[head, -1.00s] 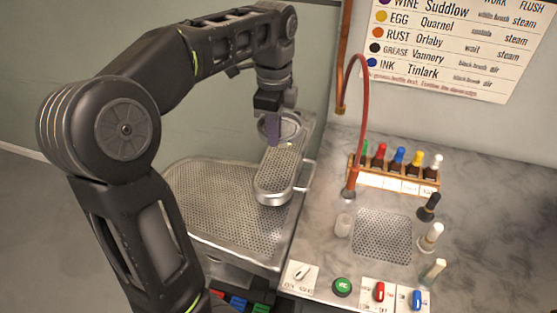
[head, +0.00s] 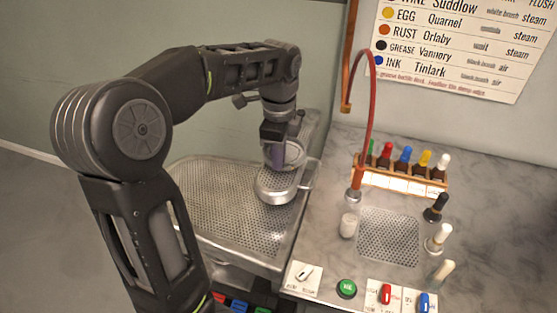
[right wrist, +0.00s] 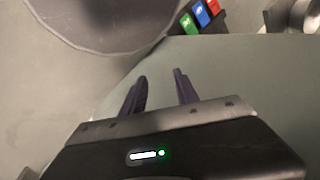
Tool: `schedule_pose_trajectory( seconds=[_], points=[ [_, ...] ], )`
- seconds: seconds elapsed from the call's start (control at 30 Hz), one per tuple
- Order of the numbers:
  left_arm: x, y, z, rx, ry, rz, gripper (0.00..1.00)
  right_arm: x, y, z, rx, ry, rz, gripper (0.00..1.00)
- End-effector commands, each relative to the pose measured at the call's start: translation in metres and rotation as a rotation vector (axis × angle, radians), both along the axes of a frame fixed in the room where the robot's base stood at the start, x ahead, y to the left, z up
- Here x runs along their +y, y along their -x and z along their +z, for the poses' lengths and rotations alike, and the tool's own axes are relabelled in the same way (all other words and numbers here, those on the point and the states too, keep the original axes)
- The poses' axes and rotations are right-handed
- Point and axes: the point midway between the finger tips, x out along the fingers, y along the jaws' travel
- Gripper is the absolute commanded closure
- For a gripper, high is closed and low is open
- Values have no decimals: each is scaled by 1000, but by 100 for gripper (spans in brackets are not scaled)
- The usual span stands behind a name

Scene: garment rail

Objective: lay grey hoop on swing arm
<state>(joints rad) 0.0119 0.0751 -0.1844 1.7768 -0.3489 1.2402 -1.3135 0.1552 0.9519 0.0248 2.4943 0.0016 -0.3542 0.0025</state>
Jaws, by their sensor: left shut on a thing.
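The swing arm (head: 274,193) is a narrow perforated metal board with a rounded front end, over the large perforated tray in the head view. My left gripper (head: 283,160) is above the swing arm, pointing down, its purple fingers shut on the grey hoop (head: 300,153). The hoop is a thin pale ring, partly hidden by the fingers. It is low over the board; I cannot tell whether it touches. My right gripper (right wrist: 160,88) shows only in the right wrist view, with its fingers apart and nothing between them.
The perforated tray (head: 215,205) spreads left of and below the swing arm. On the marble counter are a red hose (head: 367,110), a bottle rack (head: 400,180), several brushes and a green button (head: 346,288). A wall chart (head: 455,45) hangs behind.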

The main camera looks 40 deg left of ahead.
Motion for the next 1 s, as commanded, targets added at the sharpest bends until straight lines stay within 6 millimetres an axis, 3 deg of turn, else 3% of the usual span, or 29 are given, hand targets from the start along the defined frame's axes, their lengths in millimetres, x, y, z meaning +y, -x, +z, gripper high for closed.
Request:
schedule_pose_trajectory(
  seconds=[0.1,0.5,0.53,0.77,1.0],
  points=[
    [0,0,-12,1,0,0,100,0,0,1,0,1,0,64],
    [0,0,-18,0,0,0,100,0,0,-2,0,0,0,64],
    [0,0,-16,0,0,0,90,0,0,-1,0,0,0,64],
    [0,0,-16,0,0,0,71,0,0,-1,0,0,0,64],
    [0,0,-16,0,0,0,71,0,0,-1,0,0,0,64]
  ],
)
